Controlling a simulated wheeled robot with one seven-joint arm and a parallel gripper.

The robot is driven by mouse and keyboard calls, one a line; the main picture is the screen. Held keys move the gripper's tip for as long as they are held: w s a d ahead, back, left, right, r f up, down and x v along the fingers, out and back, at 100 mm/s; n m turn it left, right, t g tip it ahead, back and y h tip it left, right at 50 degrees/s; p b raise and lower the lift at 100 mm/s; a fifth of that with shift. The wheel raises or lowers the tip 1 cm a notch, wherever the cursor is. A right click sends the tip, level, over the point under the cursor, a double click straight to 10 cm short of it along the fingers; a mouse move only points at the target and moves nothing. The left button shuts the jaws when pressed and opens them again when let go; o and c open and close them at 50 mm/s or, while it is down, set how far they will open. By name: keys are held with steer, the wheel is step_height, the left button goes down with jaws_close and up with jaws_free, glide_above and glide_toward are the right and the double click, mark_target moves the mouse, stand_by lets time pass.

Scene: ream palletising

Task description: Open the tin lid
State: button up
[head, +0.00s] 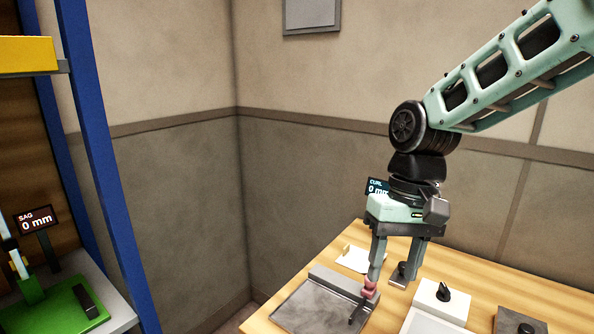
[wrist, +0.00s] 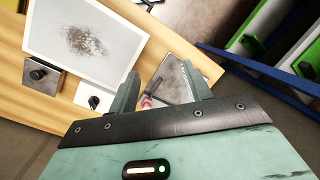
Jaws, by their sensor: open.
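A flat grey metal tin with a closed-looking lid (head: 318,305) lies on the wooden table's near left part. It also shows in the wrist view (wrist: 178,78), beyond and between my fingers. A dark lever-like piece (head: 358,311) stands at its right side, with a small pinkish-red part (head: 369,288) beside it; the dark piece also shows in the wrist view (wrist: 153,88). My gripper (head: 393,281) points down, open, above the table at the tin's right edge. It also shows in the wrist view (wrist: 161,76), with nothing held between its fingers. Whether a finger touches the red part is unclear.
To the right are a white block with a black knob (head: 440,298), a dark block with a knob (head: 520,322) and a white panel with a dark speckled patch (wrist: 85,42). A blue post (head: 100,160) rises at left.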

steer(key=s+f+n+t+h, duration=0.1)
steer(key=s+f+n, duration=0.2)
steer(key=s, duration=0.6)
steer(key=s+f+n+t, duration=0.1)
steer(key=s+f+n, duration=0.15)
steer(key=s, duration=0.65)
steer(key=w+d+r+m, duration=0.2)
steer(key=w+d+m, duration=0.25)
steer(key=w, duration=0.55)
steer(key=m+p, duration=0.2)
steer(key=m, duration=1.4)
glide_above(527, 328)
steer(key=shift+h, duration=0.3)
step_height(527, 328, down, 17)
steer(key=p, duration=0.3)
steer(key=shift+r, duration=0.1)
jaws_close()
